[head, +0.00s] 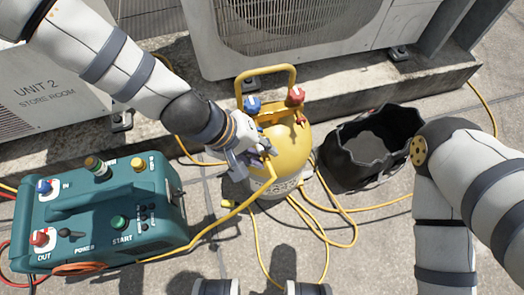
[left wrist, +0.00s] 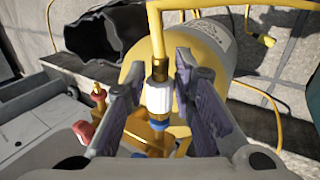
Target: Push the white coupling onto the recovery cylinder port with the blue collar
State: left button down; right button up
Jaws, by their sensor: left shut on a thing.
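The yellow recovery cylinder (head: 288,140) stands on the roof floor, with a blue valve knob (head: 253,104) and a red valve knob (head: 296,96) on top. My left gripper (head: 262,152) is at the cylinder's left upper side. In the left wrist view its fingers (left wrist: 150,88) stand on both sides of the white coupling (left wrist: 158,98), gripping it. A yellow hose (left wrist: 157,45) runs from the coupling's far end. The blue collar (left wrist: 157,125) of the port lies right at the coupling's near end, in line with it; whether it is fully seated I cannot tell. My right gripper is out of view.
A teal recovery machine (head: 100,215) stands at the left. A black open bag (head: 350,150) is right of the cylinder. Yellow hose loops (head: 325,243) lie on the floor in front. Condenser units (head: 300,35) stand behind on a concrete ledge.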

pick_arm(q)
jog(key=shift+w+a, duration=0.15)
jog(key=shift+w, duration=0.4)
dwell(0.9)
jog(key=c, duration=1.3)
grip_release()
jog(key=shift+s, duration=0.1)
jog(key=s+p, duration=0.1)
jog(key=s, duration=0.1)
jog(key=s+d+p, duration=0.1)
jog(key=s, duration=0.1)
jog(key=s+d, duration=0.1)
jog(key=s, duration=0.2)
jog(key=shift+d+p, duration=0.15)
jog(key=shift+p, duration=0.25)
